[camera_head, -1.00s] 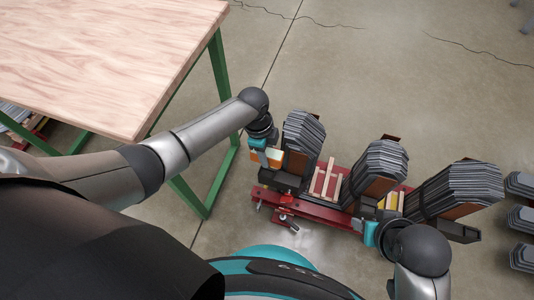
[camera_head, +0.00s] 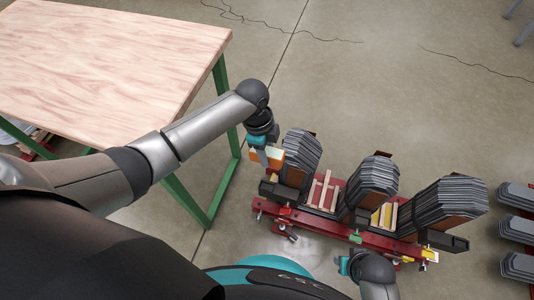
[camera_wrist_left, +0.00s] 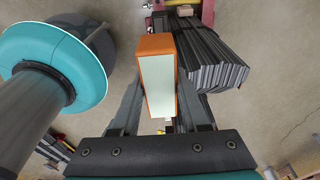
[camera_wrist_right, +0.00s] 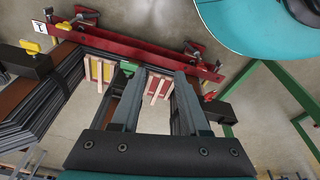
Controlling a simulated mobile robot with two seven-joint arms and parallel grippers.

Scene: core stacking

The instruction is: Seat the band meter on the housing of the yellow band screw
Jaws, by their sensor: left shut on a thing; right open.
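My left gripper (camera_head: 262,146) is shut on an orange box with a pale face, the band meter (camera_head: 267,157). The meter (camera_wrist_left: 162,85) fills the space between the fingers in the left wrist view, held above the floor near the left core stack. The yellow band screw (camera_head: 430,254) is at the right end of the red stand, on a black housing (camera_head: 443,240). The right wrist view shows the yellow screw (camera_wrist_right: 30,46) and its housing (camera_wrist_right: 28,62) at upper left. My right gripper (camera_wrist_right: 158,88) is open and empty, in front of the stand.
A red stand (camera_head: 318,224) carries several grey core stacks and black housings. A green screw (camera_head: 355,239) is at the middle housing, a red one (camera_head: 285,211) at the left. A wooden table (camera_head: 110,55) stands left. More grey stacks (camera_head: 517,230) lie at right.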

